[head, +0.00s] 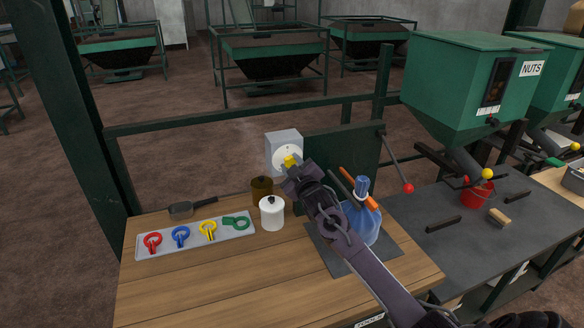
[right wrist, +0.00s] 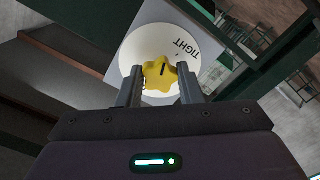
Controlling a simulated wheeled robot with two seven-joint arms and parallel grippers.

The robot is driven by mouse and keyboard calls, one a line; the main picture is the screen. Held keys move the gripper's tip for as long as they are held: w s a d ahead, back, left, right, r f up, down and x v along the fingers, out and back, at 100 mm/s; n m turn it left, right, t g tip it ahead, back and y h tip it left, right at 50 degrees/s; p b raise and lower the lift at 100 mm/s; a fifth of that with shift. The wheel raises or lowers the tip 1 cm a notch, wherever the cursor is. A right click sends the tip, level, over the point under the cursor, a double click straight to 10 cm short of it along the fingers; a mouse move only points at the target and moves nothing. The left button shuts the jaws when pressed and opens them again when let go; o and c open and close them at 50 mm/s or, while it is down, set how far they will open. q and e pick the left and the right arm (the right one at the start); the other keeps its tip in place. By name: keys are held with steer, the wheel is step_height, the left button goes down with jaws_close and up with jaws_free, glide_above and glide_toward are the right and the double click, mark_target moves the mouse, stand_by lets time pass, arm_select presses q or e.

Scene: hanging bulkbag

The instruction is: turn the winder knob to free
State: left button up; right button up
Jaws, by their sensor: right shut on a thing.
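The winder knob (head: 290,161) is a yellow lobed knob on a white round dial (head: 280,153), fixed to a grey box (head: 283,139) behind the table. In the right wrist view the knob (right wrist: 160,73) has a dark pointer mark, and the word TIGHT shows on the dial (right wrist: 185,50) at the upper right of the knob. My right gripper (head: 293,167) reaches up from the lower right and is shut on the knob, with one finger on each side of it in the right wrist view (right wrist: 160,88). Any other dial wording is hidden or unreadable. My left gripper is not in view.
The wooden table (head: 200,285) holds a grey tray (head: 195,246) with coloured ring tools, a scoop (head: 190,209), a brown jar (head: 262,189) and a white jar (head: 272,214). A red-ended lever (head: 397,165) is to the right.

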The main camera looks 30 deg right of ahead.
steer(key=n+b, duration=0.1)
steer(key=n, duration=0.3)
steer(key=shift+f+n, duration=0.1)
steer(key=shift+n, duration=0.3)
steer(key=n+b, duration=0.1)
steer(key=n, duration=0.3)
steer(key=shift+n, duration=0.3)
steer(key=n+b, duration=0.2)
steer(key=n, duration=0.1)
steer(key=shift+n, duration=0.3)
steer(key=n+b, duration=0.2)
steer(key=n, duration=0.1)
steer(key=shift+f+n, duration=0.1)
steer(key=shift+n, duration=0.2)
steer(key=n+b, duration=0.3)
steer(key=n, duration=0.1)
steer(key=shift+f, duration=0.1)
steer(key=n+b, duration=0.9)
steer(key=shift+n, duration=0.4)
steer(key=shift+n+b, duration=0.5)
steer(key=shift+b, duration=0.1)
steer(key=shift+n+b, duration=0.3)
steer(key=shift+n, duration=0.1)
